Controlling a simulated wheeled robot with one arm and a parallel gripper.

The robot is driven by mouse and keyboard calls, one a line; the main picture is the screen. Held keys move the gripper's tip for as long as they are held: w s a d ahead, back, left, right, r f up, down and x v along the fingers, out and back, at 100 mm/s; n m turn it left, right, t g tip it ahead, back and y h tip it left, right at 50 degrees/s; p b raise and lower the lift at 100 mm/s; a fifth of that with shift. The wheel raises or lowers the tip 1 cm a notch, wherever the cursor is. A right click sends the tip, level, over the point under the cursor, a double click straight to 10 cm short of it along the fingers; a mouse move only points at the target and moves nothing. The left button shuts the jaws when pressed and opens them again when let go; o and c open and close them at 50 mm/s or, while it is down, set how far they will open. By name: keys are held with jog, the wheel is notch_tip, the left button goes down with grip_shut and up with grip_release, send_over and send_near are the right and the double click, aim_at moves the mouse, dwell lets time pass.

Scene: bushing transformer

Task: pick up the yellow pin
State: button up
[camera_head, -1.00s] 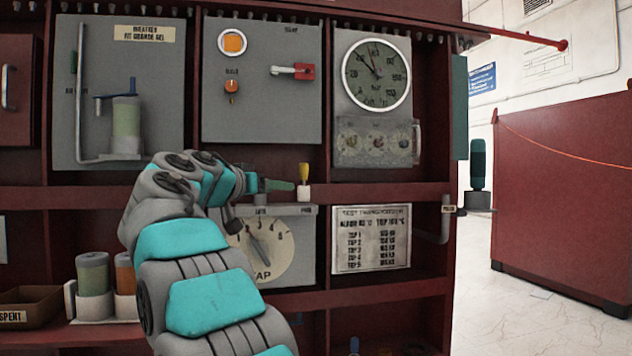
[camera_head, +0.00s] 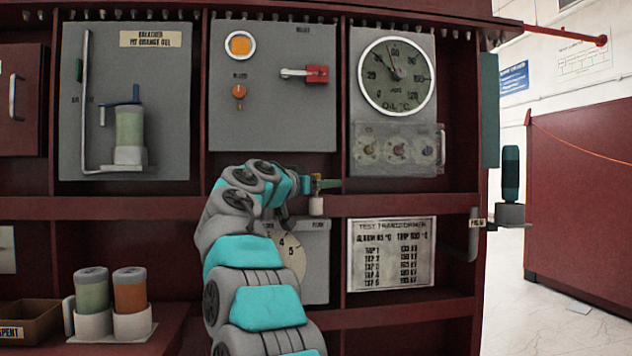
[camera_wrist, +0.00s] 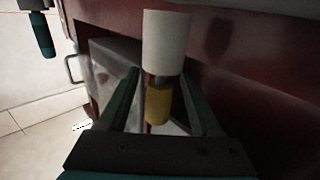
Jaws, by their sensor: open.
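The yellow pin (camera_wrist: 158,104) stands in a white holder (camera_wrist: 166,42), which also shows in the head view on the red ledge (camera_head: 316,206). My gripper (camera_wrist: 160,74) is open, with one dark green finger on each side of the pin. I see gaps between the pin and both fingers. In the head view my gripper (camera_head: 328,184) is just above the white holder and hides most of the pin.
The grey tap panel (camera_head: 316,262) is below the ledge, partly behind my arm. A bent grey pipe (camera_head: 470,238) is to the right.

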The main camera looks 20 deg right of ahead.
jog(key=shift+w+d, duration=0.1)
jog(key=shift+d, duration=0.05)
jog(key=shift+c, duration=0.2)
grip_shut()
dwell(0.3)
